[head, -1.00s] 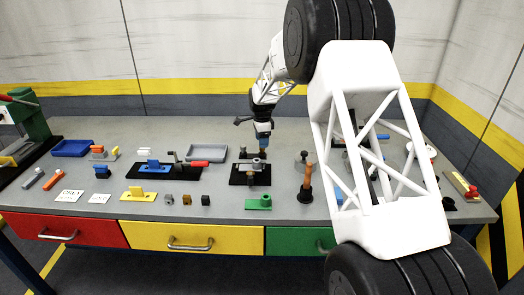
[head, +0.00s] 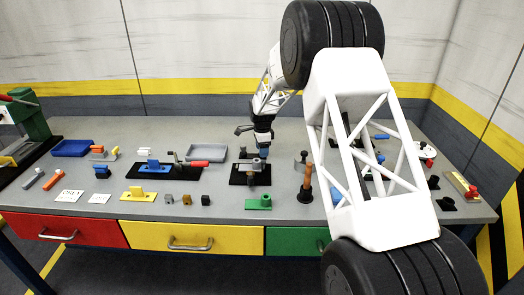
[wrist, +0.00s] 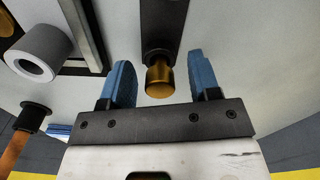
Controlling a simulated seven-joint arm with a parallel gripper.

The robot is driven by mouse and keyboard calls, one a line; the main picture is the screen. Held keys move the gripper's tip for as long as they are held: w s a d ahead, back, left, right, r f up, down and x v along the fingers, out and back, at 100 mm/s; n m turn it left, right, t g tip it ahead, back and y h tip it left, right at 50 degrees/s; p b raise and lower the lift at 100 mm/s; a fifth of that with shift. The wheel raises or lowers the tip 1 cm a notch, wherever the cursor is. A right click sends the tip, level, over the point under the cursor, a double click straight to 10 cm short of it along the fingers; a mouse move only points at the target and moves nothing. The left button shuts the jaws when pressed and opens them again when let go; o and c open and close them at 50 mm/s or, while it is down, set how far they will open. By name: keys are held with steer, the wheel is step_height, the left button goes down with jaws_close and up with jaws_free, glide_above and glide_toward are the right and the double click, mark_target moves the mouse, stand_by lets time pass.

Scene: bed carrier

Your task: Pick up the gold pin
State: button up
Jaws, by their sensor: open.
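The gold pin (wrist: 160,80) shows in the wrist view as a short gold cylinder with a rounded head, at the end of a dark bar (wrist: 164,28). My gripper (wrist: 160,62) is open, with one blue finger on each side of the pin and a visible gap to both. I cannot tell how far the fingers are above or below the pin. In the head view my gripper (head: 263,150) is over the back of the black fixture (head: 243,179), and I cannot make out the pin there.
In the head view a grey tray (head: 207,152) and a red-handled clamp (head: 195,164) are to the left, and a green block (head: 259,203) is in front.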

steer(key=c, duration=1.1)
steer(key=shift+o, duration=0.2)
steer(key=shift+r, duration=0.15)
steer(key=shift+r, duration=0.8)
step_height(320, 180, up, 2)
steer(key=s+d, duration=0.1)
steer(key=s, duration=0.4)
steer(key=s+d, duration=0.1)
steer(key=s, duration=0.4)
steer(key=s+d+r, duration=0.1)
steer(key=s, duration=0.4)
steer(key=shift+s+d+r, duration=0.1)
steer(key=shift+s+d, duration=0.15)
steer(key=shift+s, duration=0.05)
